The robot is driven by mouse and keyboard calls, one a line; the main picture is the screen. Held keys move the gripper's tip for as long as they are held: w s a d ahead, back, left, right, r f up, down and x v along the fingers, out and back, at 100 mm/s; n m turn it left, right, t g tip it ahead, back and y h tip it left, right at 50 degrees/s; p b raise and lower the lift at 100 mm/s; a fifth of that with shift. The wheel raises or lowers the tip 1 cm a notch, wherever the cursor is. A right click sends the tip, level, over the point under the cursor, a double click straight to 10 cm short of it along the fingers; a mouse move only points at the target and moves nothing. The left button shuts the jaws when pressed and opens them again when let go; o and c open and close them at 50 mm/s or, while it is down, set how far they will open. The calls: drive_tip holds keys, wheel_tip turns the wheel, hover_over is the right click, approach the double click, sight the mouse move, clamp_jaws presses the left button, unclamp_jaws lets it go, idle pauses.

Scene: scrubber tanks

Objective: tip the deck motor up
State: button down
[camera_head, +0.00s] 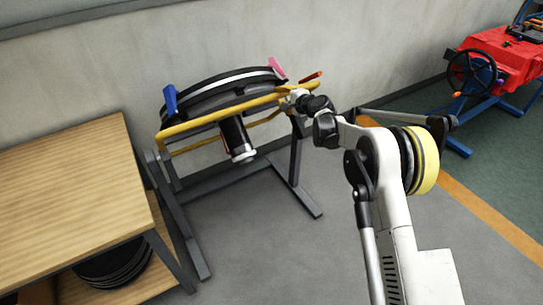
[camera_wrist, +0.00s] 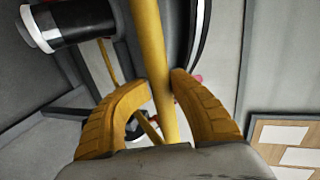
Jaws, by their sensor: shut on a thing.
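The deck motor (camera_head: 236,137) is a black cylinder with a pale end, hanging below a round black deck (camera_head: 220,90) with a white stripe. A yellow tube frame (camera_head: 190,125) surrounds the deck and sits on a dark grey stand (camera_head: 297,165). The deck is tilted, its right side higher in the head view. My gripper (camera_head: 290,98) is at the frame's right end. In the wrist view its two yellow fingers (camera_wrist: 160,84) are on either side of the yellow bar (camera_wrist: 147,40), shut on it. The motor (camera_wrist: 75,22) shows at upper left there.
A wooden table (camera_head: 70,185) stands at left, with black discs (camera_head: 115,265) on its lower shelf. A blue lever (camera_head: 170,101) and a pink lever (camera_head: 276,67) stick up from the deck. A wall is close behind. A red machine (camera_head: 505,60) stands far right. Floor in front is clear.

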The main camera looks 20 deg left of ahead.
drive_tip(key=shift+w+a+r, duration=0.65)
drive_tip(key=shift+a+r, duration=0.05)
drive_tip(key=shift+r, duration=0.1)
drive_tip(key=shift+a, duration=0.1)
drive_tip(key=w+a+r, duration=0.1)
drive_tip(key=w+a, duration=0.1)
drive_tip(key=a, duration=0.1)
drive_tip(key=w+a+r, duration=0.1)
drive_tip(key=w, duration=0.1)
drive_tip(key=shift+a+r, duration=0.2)
drive_tip(key=shift+r, duration=0.1)
drive_tip(key=shift+w+a+r, duration=0.1)
drive_tip(key=shift+a+r, duration=0.1)
drive_tip(key=shift+r, duration=0.05)
drive_tip(key=shift+r, duration=0.1)
